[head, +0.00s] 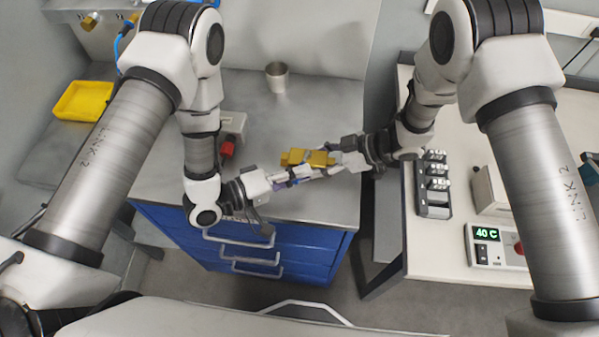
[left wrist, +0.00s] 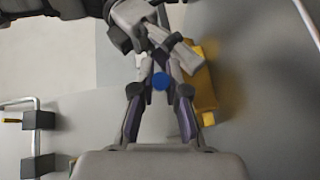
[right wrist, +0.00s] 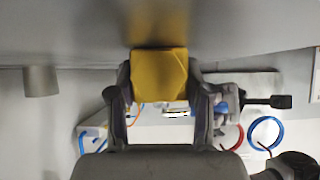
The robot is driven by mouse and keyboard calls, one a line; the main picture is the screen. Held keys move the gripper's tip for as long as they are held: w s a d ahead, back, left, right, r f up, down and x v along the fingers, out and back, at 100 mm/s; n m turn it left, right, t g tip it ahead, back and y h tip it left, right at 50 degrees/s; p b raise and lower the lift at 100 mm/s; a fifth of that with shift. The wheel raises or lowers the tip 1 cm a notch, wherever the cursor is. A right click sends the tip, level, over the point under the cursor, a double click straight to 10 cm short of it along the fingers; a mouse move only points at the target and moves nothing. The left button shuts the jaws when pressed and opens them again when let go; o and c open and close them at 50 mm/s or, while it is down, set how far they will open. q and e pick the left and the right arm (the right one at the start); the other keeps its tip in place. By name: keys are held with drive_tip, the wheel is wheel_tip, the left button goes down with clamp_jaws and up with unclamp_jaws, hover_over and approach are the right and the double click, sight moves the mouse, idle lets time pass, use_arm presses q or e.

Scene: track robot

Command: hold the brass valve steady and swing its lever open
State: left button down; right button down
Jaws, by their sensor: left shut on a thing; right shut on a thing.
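The brass valve (head: 308,158) is over the metal bench near its front right. My right gripper (head: 338,160) is shut on the valve's body, which fills the space between its fingers in the right wrist view (right wrist: 160,75). In the left wrist view the valve (left wrist: 204,80) is just right of my left fingers. My left gripper (head: 294,175) is shut on the lever, whose round blue end (left wrist: 160,82) shows between its fingertips. The rest of the lever is hidden by the fingers. I cannot tell whether the valve touches the bench.
A metal cup (head: 277,77) stands at the back of the bench. A red part (head: 228,147) by a pale box is to the left. A yellow tray (head: 83,101) is far left. The right table holds a rack (head: 433,190) and a unit reading 40 C (head: 490,245), across a gap.

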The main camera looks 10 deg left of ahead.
use_arm(q)
drive_tip(key=m+g, duration=0.1)
drive_tip(key=g, duration=0.1)
drive_tip(key=a+m+g+h, duration=0.1)
drive_tip(key=w+a+m+g+h, duration=0.1)
drive_tip(key=m+g, duration=0.1)
drive_tip(key=shift+g, duration=0.3)
drive_tip(key=shift+w+a+m+g+h, duration=0.1)
drive_tip(key=shift+w+a+m+g, duration=0.15)
drive_tip(key=shift+m+g, duration=0.4)
drive_tip(key=shift+w+a+m+g+h, duration=0.1)
drive_tip(key=shift+a+m+g, duration=0.1)
drive_tip(key=shift+m+g, duration=0.5)
drive_tip(key=shift+w+a+m+g+h, duration=0.1)
drive_tip(key=shift+w+a+m+g, duration=0.2)
drive_tip(key=shift+g, duration=0.65)
drive_tip(key=c, duration=1.2)
unclamp_jaws()
drive_tip(key=shift+o, duration=0.2)
drive_tip(key=shift+s, duration=0.1)
drive_tip(key=shift+a, duration=0.1)
drive_tip(key=a, duration=0.4)
drive_tip(key=a+r, duration=0.1)
drive_tip(key=a, duration=0.6)
drive_tip(key=shift+w+a+r, duration=0.35)
drive_tip(key=shift+w, duration=0.05)
